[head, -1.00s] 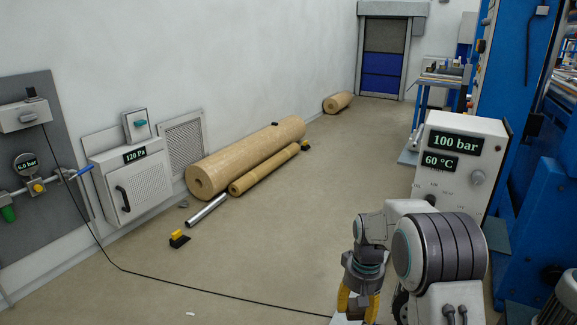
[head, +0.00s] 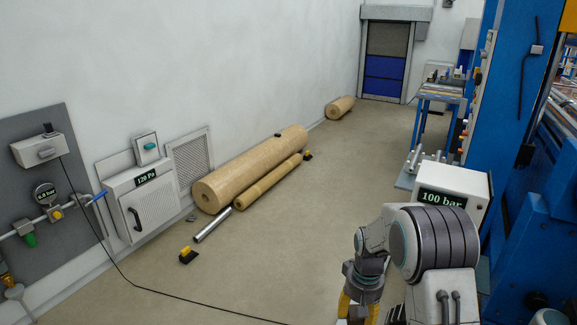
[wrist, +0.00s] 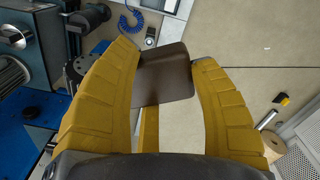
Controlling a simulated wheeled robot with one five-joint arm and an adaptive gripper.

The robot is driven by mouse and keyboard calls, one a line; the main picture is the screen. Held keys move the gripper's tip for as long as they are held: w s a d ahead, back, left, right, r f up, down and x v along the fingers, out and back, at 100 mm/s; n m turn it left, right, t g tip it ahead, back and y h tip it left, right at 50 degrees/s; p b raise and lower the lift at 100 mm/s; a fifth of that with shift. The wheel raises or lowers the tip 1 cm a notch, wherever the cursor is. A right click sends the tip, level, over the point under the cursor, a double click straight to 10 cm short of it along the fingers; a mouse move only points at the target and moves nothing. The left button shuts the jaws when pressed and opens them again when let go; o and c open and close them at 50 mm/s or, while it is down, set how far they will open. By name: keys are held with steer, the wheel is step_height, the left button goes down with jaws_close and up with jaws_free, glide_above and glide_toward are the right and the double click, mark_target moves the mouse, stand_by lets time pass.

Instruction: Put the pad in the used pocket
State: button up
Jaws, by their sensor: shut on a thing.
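The fingers are shut on the pad, which is held above the floor. In the head view, my gripper (head: 357,308) is at the bottom edge, partly cut off, and the pad cannot be made out clearly there. I cannot pick out the used pocket in either view.
A white console (head: 450,192) reading 100 bar stands behind my arm, beside blue machinery (head: 510,170). A black cable (head: 180,291) crosses the floor. Mid-floor is clear.

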steer(key=shift+s+r+p, duration=0.15)
steer(key=shift+r+p, duration=1.35)
steer(key=shift+p, duration=0.05)
steer(key=shift+s+r+p, duration=0.15)
steer(key=shift+r+p, duration=1.35)
